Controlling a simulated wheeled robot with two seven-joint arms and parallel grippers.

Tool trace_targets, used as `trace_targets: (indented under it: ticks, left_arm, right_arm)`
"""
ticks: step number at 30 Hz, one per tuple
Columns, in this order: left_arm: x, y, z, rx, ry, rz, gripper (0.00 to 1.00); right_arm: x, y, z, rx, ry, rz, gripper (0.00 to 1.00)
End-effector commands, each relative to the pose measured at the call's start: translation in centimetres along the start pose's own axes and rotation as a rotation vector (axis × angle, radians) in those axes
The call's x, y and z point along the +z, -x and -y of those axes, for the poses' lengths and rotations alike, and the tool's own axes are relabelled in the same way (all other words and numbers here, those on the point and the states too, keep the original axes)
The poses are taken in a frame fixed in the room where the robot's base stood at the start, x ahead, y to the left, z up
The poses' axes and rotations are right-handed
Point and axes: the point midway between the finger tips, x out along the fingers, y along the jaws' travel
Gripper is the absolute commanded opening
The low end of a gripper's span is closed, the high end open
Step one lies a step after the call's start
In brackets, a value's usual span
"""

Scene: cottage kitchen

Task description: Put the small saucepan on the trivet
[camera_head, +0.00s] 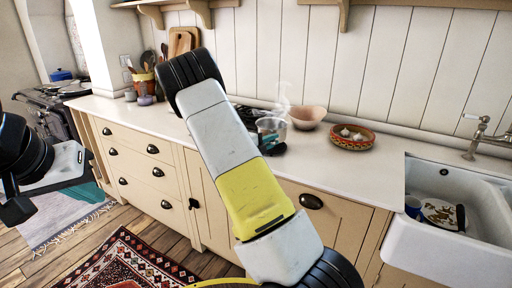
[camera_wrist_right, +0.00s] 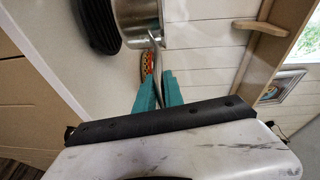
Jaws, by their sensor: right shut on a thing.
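The small saucepan (camera_head: 271,126) is a shiny metal pan over the counter, just right of my right forearm, with a wisp of steam behind it. It also shows at the top of the right wrist view (camera_wrist_right: 138,22). My right gripper (camera_wrist_right: 158,92) has its teal fingers closed on the saucepan's handle. In the head view my arm hides most of that gripper. I cannot tell whether the pan touches the counter. I cannot make out the trivet; a dark object behind the pan is partly hidden. My left gripper (camera_head: 90,192) is at the far left, away from the counter; its opening is unclear.
A pink bowl (camera_head: 307,118) and a red patterned dish (camera_head: 352,139) with garlic stand right of the pan. A white sink (camera_head: 450,215) is at the right. A utensil pot (camera_head: 143,82) and cutting boards (camera_head: 182,42) stand at the back left. Counter before the dish is clear.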

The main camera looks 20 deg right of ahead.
Motion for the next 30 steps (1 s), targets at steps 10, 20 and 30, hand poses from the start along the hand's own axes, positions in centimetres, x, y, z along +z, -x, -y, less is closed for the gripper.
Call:
trace_targets:
  ticks: [10,20,30]
  left_arm:
    - [0.0,0.0,0.0,0.000,0.000,0.000,0.00]
    - [0.0,0.0,0.0,0.000,0.000,0.000,0.00]
    - [0.0,0.0,0.0,0.000,0.000,0.000,0.00]
  right_arm:
    - [0.4,-0.1,-3.3,-0.003,-0.001,-0.002,0.00]
    - [0.4,-0.1,-3.7,0.001,0.002,-0.001,0.24]
    - [0.4,-0.1,-3.6,0.001,0.002,-0.001,0.34]
